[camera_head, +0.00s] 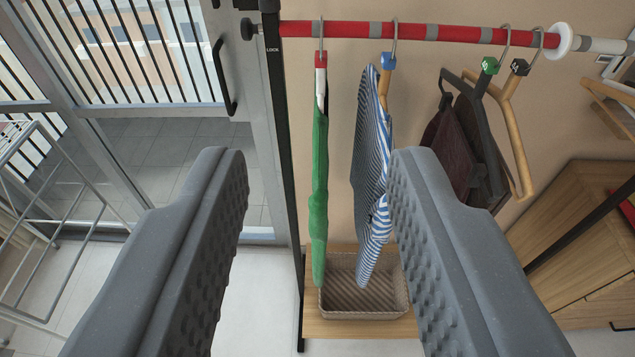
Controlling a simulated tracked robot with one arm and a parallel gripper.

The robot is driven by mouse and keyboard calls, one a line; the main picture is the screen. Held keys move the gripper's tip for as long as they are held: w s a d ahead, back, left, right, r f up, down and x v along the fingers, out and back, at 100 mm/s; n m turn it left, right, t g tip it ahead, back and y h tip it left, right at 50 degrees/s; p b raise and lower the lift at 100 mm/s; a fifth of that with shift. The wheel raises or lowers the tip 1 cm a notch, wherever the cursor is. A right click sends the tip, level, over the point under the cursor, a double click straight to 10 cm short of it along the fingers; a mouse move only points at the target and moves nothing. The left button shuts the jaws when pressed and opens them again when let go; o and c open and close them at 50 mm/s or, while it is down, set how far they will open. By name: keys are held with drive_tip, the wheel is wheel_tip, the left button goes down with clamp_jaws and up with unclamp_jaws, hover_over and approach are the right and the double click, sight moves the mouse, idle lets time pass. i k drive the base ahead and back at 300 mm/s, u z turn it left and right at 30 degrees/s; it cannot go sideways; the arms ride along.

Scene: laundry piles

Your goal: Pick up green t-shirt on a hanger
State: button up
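The green t-shirt (319,190) hangs edge-on from the red rail (430,32), on a hanger with a red tag (321,60) and a metal hook. My gripper (311,160) is open, its two grey ridged fingers wide apart. In the picture the green t-shirt lies between the fingers, beyond them, and nothing is held. The hanger's body is mostly hidden by the shirt.
A blue-and-white striped shirt (370,165) hangs just right of the green one. Farther right hang dark clothing (455,150) and a wooden hanger (515,140). A wicker basket (362,295) stands below. A black post (280,170) and glass door are left; a wooden cabinet (580,235) is right.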

sight(319, 224)
drive_tip(key=u, duration=0.05)
drive_tip(key=i, duration=0.9)
drive_tip(key=z, duration=0.1)
